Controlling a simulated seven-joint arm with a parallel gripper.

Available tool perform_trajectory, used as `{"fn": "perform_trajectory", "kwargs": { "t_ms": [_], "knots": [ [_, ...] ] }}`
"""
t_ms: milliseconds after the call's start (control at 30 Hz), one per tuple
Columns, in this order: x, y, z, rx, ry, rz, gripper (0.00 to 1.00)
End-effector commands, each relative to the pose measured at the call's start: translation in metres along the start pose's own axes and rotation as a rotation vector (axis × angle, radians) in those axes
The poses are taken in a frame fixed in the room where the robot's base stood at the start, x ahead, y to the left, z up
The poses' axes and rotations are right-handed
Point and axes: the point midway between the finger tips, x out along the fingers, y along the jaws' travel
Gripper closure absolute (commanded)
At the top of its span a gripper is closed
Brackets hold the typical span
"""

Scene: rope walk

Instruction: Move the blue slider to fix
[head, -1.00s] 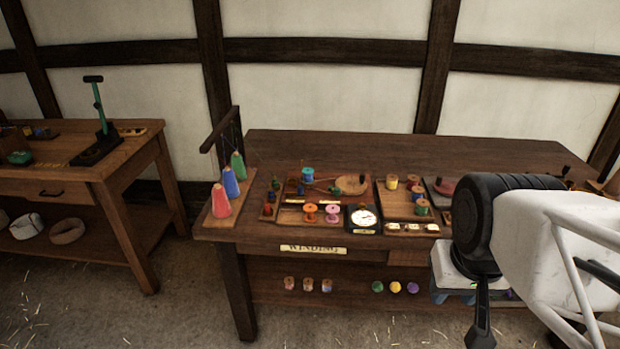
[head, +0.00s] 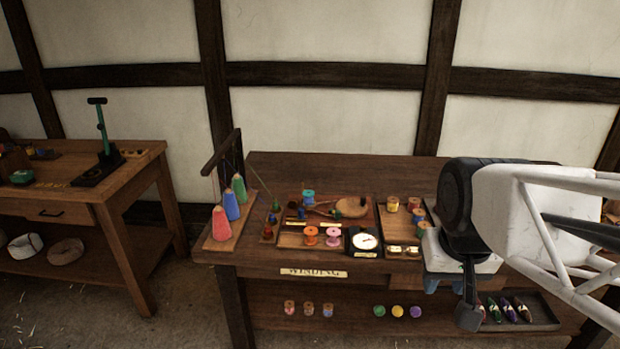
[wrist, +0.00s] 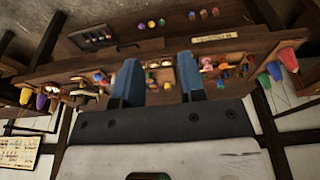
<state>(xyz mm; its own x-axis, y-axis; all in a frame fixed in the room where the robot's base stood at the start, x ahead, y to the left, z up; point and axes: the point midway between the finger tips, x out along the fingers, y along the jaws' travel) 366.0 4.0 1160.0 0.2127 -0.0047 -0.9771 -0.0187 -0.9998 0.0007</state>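My gripper (head: 446,286) is in front of the right half of the winding bench (head: 480,170), and my arm hides part of the bench. In the wrist view my gripper (wrist: 158,64) shows two blue fingers set wide apart, with nothing held between them. A winding board on the bench carries a blue spool (head: 308,196), a wooden paddle-shaped piece (head: 351,206) and small coloured parts. I cannot make out which part is the blue slider, nor any "fix" mark, at this size.
Red, blue and green cones (head: 221,224) stand at the bench's left end. Orange and pink spools (head: 311,236), a white dial (head: 364,241) and a spool tray (head: 392,227) sit near its front. The lower shelf holds spools, balls and a shuttle tray (head: 540,311). Another bench stands left.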

Motion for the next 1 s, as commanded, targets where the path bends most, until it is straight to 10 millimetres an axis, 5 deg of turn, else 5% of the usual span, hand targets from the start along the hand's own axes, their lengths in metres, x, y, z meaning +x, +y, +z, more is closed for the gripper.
{"fn": "perform_trajectory", "kwargs": {
  "t_ms": [467, 1000],
  "knots": [
    [-0.002, -0.027, -0.118, -0.004, -0.039, -0.009, 0.63],
    [0.027, -0.072, -0.246, -0.006, -0.083, -0.014, 0.63]
  ]
}}
